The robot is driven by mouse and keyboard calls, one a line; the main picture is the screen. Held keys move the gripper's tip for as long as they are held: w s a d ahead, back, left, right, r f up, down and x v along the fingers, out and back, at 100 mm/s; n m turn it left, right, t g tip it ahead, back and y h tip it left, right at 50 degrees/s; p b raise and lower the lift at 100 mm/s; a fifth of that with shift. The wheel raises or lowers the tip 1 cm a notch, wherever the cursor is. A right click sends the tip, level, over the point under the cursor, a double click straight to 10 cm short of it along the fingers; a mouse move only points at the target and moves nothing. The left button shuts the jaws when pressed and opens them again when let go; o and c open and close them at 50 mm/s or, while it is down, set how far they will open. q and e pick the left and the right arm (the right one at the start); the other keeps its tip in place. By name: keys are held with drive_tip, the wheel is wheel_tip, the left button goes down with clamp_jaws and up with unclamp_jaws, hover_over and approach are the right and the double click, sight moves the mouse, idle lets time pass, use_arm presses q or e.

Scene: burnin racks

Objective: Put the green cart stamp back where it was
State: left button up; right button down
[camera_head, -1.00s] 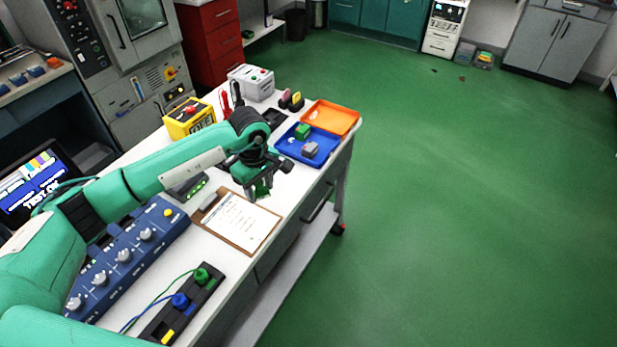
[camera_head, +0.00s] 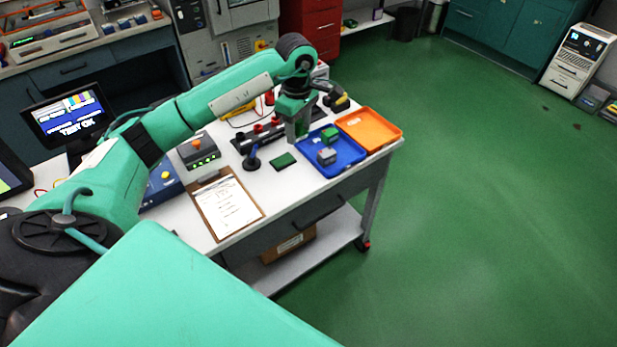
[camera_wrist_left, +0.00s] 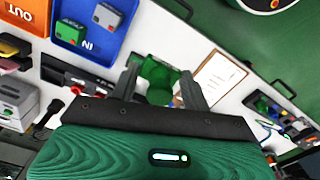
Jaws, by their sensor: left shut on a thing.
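My left gripper (camera_head: 298,135) points down above the back part of the white cart top, left of the blue tray. In the left wrist view its fingers (camera_wrist_left: 160,88) are shut on a green thing, the green cart stamp (camera_wrist_left: 156,72), partly hidden by the fingers. In the head view the stamp is hard to make out. A flat dark green pad (camera_head: 283,161) lies on the cart top below and slightly left of the gripper. My right gripper does not show.
The blue tray (camera_head: 347,161) holds a green and a grey block, right of the gripper. An orange tray (camera_head: 385,131) sits beyond it. A dark rack with red parts (camera_head: 262,133) is behind.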

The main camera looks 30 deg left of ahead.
use_arm(q)
drive_tip(key=p, duration=0.3)
hover_over(300, 183)
wheel_tip(300, 183, down, 12)
drive_tip(key=shift+d+f, duration=0.1)
drive_tip(key=shift+f, duration=0.7)
wheel_tip(300, 183, down, 4)
drive_tip(key=shift+f+p, duration=0.1)
drive_tip(key=shift+p, duration=0.55)
drive_tip(key=shift+f, duration=0.2)
drive_tip(key=o, duration=0.8)
drive_tip(key=shift+r, duration=0.1)
